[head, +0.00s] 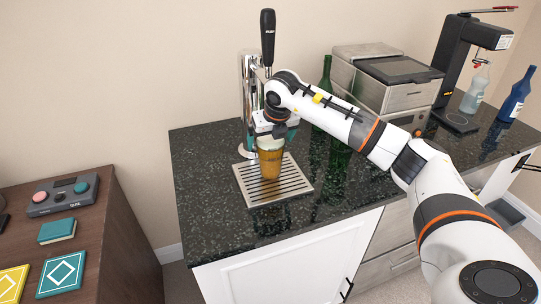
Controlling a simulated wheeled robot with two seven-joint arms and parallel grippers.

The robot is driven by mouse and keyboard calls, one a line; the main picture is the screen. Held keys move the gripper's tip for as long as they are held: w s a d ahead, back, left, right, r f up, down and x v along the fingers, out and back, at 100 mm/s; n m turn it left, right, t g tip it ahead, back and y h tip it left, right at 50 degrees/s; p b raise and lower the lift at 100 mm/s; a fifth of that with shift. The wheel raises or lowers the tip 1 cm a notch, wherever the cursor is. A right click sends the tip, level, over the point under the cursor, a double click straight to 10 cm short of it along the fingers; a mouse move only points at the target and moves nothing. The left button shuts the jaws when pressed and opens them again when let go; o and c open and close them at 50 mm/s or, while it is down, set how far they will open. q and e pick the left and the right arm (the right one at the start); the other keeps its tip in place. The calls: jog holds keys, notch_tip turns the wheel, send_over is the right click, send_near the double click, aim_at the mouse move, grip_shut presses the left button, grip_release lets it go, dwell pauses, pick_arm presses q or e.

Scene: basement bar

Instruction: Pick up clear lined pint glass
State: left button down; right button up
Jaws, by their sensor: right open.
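The pint glass (270,163) stands upright on the slotted drip tray (296,189), below the beer tap. It holds amber liquid with a pale top. My right gripper (276,131) is at the glass's rim, reaching in from the right over the counter. Its jaws are open, and the fingers partly cover the top of the glass. I cannot tell whether they touch it. My left gripper is not in view.
The chrome tap (249,90) with a black handle (267,38) stands right behind the glass. A green bottle (325,80), a steel appliance (398,85), a black machine (455,70) and a blue bottle (516,95) stand to the right. The counter's front left (205,215) is clear.

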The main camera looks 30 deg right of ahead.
jog(key=shift+w+f, duration=0.2)
jog(key=shift+f, duration=0.25)
jog(key=shift+c, duration=0.4)
jog(key=c, duration=2.1)
jog(key=shift+o, duration=0.2)
jog(key=shift+r, duration=0.1)
